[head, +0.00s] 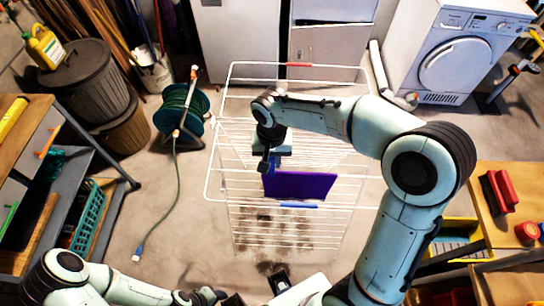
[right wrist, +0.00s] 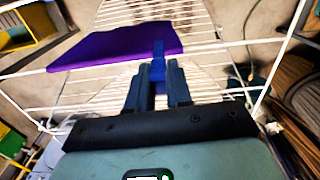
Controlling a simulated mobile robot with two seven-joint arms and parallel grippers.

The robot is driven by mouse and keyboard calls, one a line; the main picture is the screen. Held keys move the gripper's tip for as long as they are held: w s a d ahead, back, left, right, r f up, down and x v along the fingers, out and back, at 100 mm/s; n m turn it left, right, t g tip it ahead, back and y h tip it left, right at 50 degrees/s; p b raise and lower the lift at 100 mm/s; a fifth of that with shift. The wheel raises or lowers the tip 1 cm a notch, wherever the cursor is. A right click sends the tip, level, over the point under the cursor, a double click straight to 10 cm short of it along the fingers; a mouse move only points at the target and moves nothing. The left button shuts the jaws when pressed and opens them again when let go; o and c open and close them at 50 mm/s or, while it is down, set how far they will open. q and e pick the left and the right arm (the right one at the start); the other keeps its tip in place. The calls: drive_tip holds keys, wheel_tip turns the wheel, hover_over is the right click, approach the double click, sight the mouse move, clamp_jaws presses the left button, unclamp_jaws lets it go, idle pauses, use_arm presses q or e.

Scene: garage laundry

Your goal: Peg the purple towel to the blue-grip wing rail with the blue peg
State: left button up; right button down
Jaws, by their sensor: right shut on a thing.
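The purple towel (head: 312,187) lies spread at the near part of the white drying rack, and it also shows in the right wrist view (right wrist: 110,45). The blue-grip wing rail (head: 298,206) runs just below the towel's lower edge in the head view. My right gripper (head: 268,163) is over the towel's upper left corner. It is shut on the blue peg (right wrist: 158,66), which sticks out between the fingers and overlaps the towel's edge in the wrist view. I cannot tell whether the peg touches the towel. My left arm's end (head: 207,295) is at the bottom edge, its fingers unclear.
The white drying rack (head: 232,95) fills the middle, with a red grip (head: 298,65) on its far rail. A hose reel (head: 182,110) stands to the left, its cable on the floor. Workbenches flank both sides. A white washing machine (head: 455,60) stands at the back right.

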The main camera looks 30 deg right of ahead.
drive_tip(key=shift+f+b, duration=1.05)
drive_tip(key=shift+f, duration=0.7)
drive_tip(key=c, duration=1)
unclamp_jaws()
drive_tip(key=shift+s, duration=0.1)
use_arm(q)
drive_tip(key=f, duration=0.1)
drive_tip(key=s+f, duration=0.1)
drive_tip(key=shift+f, duration=0.3)
use_arm(e)
drive_tip(key=shift+o, duration=0.2)
drive_tip(key=shift+r, duration=0.1)
wheel_tip(320, 180, up, 13)
drive_tip(key=shift+a+r+p, duration=0.1)
drive_tip(key=shift+r+p, duration=0.1)
drive_tip(key=shift+p, duration=0.75)
use_arm(q)
drive_tip(key=shift+w+r, duration=0.2)
drive_tip(key=shift+r, duration=0.35)
drive_tip(key=shift+w+r, duration=0.2)
drive_tip(key=shift+r, duration=0.3)
drive_tip(key=shift+s, duration=0.1)
use_arm(e)
drive_tip(key=shift+f, duration=0.1)
